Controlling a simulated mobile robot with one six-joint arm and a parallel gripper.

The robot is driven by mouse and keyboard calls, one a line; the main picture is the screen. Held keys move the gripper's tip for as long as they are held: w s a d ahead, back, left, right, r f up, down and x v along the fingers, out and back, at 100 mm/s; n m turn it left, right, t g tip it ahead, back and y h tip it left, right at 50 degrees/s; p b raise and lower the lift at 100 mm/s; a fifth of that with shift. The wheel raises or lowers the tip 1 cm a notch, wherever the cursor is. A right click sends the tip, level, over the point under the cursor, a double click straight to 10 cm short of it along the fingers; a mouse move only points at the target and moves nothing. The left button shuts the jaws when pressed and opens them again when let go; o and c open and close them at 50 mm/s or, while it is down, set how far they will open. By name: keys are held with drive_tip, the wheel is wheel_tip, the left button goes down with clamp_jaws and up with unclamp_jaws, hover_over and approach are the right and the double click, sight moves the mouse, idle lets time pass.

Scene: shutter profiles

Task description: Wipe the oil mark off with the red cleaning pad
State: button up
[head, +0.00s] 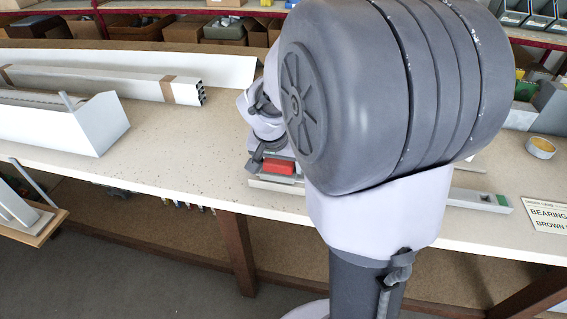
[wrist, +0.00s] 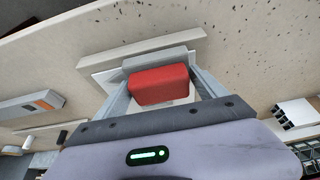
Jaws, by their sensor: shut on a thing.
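The red cleaning pad (head: 279,167) is in my gripper (head: 271,160), low over the worktop, partly behind my arm in the head view. In the wrist view the red pad (wrist: 158,86) sits between the two fingers of my gripper (wrist: 164,82), which is shut on its sides. A grey part shows just beyond the pad's red face. A pale flat piece (wrist: 103,79) lies under and around the pad. I cannot tell whether the pad touches it. I cannot make out the oil mark; the pad and gripper hide part of the surface there.
A pale bar (wrist: 120,52) lies just beyond the pad. The worktop (head: 175,135) has scattered dark specks. A round tin (head: 541,148) and a printed card (head: 545,214) are at right.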

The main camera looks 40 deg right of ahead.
drive_tip(key=shift+w+a+f, duration=0.1)
drive_tip(key=shift+w+a, duration=0.6)
drive_tip(key=shift+w, duration=0.15)
wheel_tip(320, 180, up, 8)
drive_tip(key=p, duration=0.6)
